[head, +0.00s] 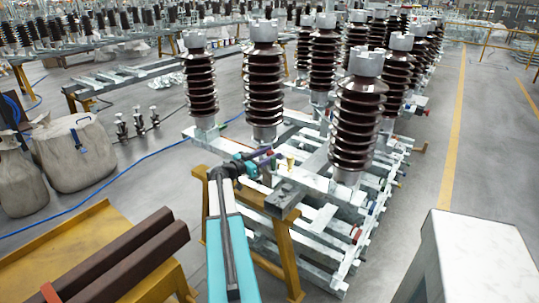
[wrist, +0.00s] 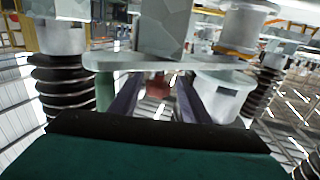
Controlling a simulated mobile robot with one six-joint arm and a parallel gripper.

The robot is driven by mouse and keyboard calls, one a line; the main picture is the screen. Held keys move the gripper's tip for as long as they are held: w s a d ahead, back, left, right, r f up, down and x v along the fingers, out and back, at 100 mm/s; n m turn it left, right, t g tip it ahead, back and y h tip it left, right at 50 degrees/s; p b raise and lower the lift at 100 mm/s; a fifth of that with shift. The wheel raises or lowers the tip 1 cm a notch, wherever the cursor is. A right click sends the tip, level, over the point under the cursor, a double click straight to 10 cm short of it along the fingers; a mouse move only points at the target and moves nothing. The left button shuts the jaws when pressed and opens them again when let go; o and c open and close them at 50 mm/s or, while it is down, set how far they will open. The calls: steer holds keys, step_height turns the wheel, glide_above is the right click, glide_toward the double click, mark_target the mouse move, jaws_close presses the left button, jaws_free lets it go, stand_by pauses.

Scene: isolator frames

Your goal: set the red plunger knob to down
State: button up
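A small dull red block (wrist: 158,87), which looks like the red plunger knob, shows in the wrist view between my two fingers, just below a pale grey bar. I cannot tell whether it is up or down, or whether the fingers touch it. My gripper (wrist: 157,100) has its dark purple fingers apart, one on each side of the red block. In the head view my gripper (head: 266,159) is at the near left end of the pale metal isolator frame (head: 314,182). The knob cannot be made out there, behind the gripper.
Tall brown ribbed insulators (head: 357,125) stand on the frame close beyond my gripper. A yellow trestle (head: 287,245) is under its near end. Brown beams (head: 125,262) lie at the lower left, and a white cabinet (head: 480,260) stands at the lower right. Grey bags (head: 75,150) are on the left.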

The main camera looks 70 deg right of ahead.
steer(key=shift+s+r, duration=0.1)
steer(key=shift+r, duration=0.05)
steer(key=shift+a, duration=0.15)
steer(key=shift+a, duration=0.2)
steer(key=b+v, duration=0.3)
steer(key=v, duration=1)
steer(key=shift+r, duration=0.1)
